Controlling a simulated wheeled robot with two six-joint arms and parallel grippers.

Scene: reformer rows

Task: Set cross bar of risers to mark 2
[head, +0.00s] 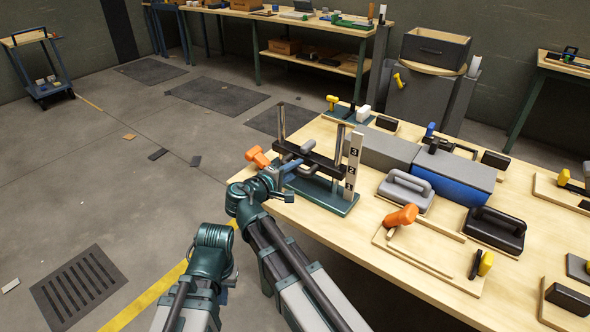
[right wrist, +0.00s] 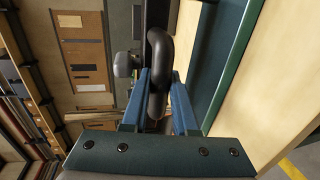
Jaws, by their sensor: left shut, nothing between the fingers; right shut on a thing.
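The risers are two upright posts (head: 337,155) on a green base (head: 325,197) at the table's left edge. A dark cross bar (head: 318,163) spans them. A white scale (head: 353,160) with marks 3, 2 and 1, top to bottom, stands by the right post. The bar's right end appears beside mark 2; its exact level is unclear. My right gripper (head: 283,168) is at the bar's near side. In the right wrist view its blue fingers are shut on a black loop handle (right wrist: 158,70). My left arm is low at the left; its gripper fingers do not show.
An orange knob (head: 257,157) shows just left of my right gripper. Right of the risers, the wooden table (head: 367,281) holds a grey and blue block (head: 455,178), a grey handle (head: 406,190) and a black handle (head: 495,229). Open floor lies to the left.

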